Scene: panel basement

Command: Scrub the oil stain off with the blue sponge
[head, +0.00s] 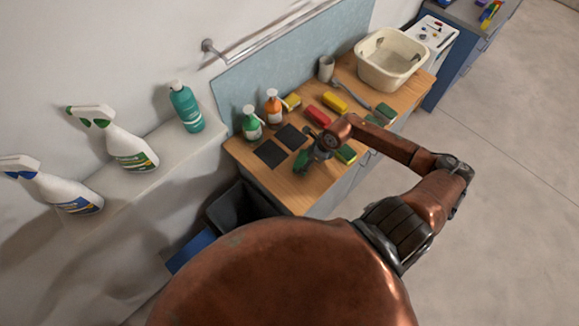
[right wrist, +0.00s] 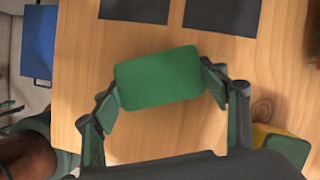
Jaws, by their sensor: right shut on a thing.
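My right gripper (head: 312,158) is over the near part of the wooden worktop (head: 245,150). It is shut on a green-faced sponge (right wrist: 156,76), with one finger at each short end in the right wrist view. Only the sponge's green face shows there, so I cannot tell the colour of its body. In the head view the held sponge (head: 301,162) is partly hidden by the gripper. No sponge shows a clearly blue body. I cannot make out an oil stain. My left gripper is not in view.
Two dark square pads (head: 270,153) lie beside the gripper. A green-and-yellow sponge (head: 346,154) is close on its right. Red (head: 317,116) and yellow (head: 335,103) sponges, soap bottles (head: 251,126), a cup (head: 326,69) and a cream basin (head: 391,62) stand further back.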

